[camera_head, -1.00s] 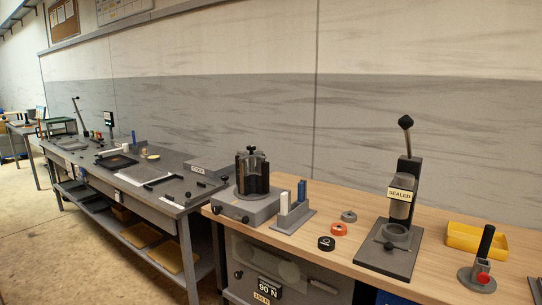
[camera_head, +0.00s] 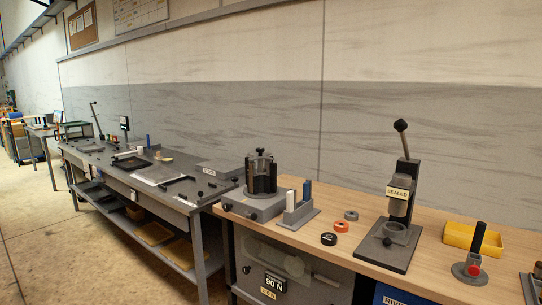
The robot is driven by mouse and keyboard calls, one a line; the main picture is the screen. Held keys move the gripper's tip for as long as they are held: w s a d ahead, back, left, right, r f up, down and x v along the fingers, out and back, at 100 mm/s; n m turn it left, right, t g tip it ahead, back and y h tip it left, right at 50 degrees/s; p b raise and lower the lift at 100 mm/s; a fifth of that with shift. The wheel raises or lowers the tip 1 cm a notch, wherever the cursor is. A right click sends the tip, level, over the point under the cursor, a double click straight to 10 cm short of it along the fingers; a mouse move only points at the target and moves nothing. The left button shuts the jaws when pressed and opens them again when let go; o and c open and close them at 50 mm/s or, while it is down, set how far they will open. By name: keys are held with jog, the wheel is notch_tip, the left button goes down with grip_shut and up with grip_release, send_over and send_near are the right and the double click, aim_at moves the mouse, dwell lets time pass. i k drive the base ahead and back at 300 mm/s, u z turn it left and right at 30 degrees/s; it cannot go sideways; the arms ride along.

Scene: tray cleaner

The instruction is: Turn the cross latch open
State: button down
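My gripper is not in view. I cannot make out a cross latch for certain. On the wooden bench stands a grey device (camera_head: 262,190) with a dark cylinder, upright posts and small black knobs on its grey base. Below the bench top is a grey panel (camera_head: 305,283) with a label reading 90 N (camera_head: 274,283); details on this panel are too small to tell. On the grey bench to the left lie flat plates and trays (camera_head: 160,175) with small black knobs, too small to tell apart.
The wooden bench (camera_head: 350,204) carries a lever press (camera_head: 397,215) labelled SEALED, small rings (camera_head: 340,226), a yellow tray (camera_head: 474,238) and a black-handled tool (camera_head: 474,262). The grey bench (camera_head: 190,203) runs along the wall. Open floor (camera_head: 75,255) lies at the left front.

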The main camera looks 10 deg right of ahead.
aim_at(260, 156)
jog(key=u, duration=0.25)
jog(key=i, duration=0.95)
jog(key=z, duration=0.2)
